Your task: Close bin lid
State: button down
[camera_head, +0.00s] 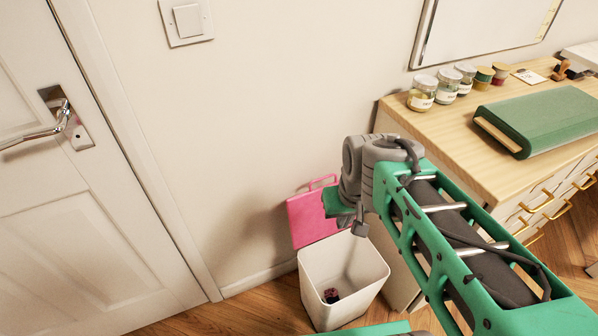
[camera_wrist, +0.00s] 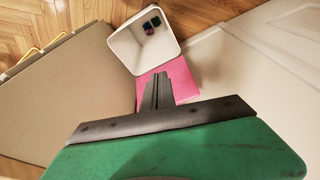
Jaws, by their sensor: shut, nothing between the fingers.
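The white bin (camera_head: 341,283) stands on the floor against the wall, between the door and the wooden cabinet. Its pink lid (camera_head: 307,218) stands open, raised upright at the bin's wall side. My gripper (camera_head: 359,225) is above the bin, in front of the right part of the lid, and hides some of it. In the wrist view my gripper (camera_wrist: 157,86) is shut and empty, its fingers over the pink lid (camera_wrist: 182,78). The open bin (camera_wrist: 143,42) lies just beyond the fingertips there. I cannot tell whether the fingers touch the lid.
Small dark items (camera_head: 331,295) lie inside the bin. A white door (camera_head: 75,200) is at left. Some wooden floor is bare beside the bin.

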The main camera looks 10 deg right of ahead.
jog(key=w+d+n+y+p, duration=0.1)
jog(key=w+d+n+p, duration=0.15)
jog(key=w, duration=2.05)
jog(key=b+x, duration=0.1)
jog(key=x, duration=1)
jog(key=shift+w+a+n+t, duration=0.2)
jog(key=shift+w+n+t, duration=0.1)
jog(key=shift+n, duration=0.05)
jog(key=shift+s+d+r, duration=0.1)
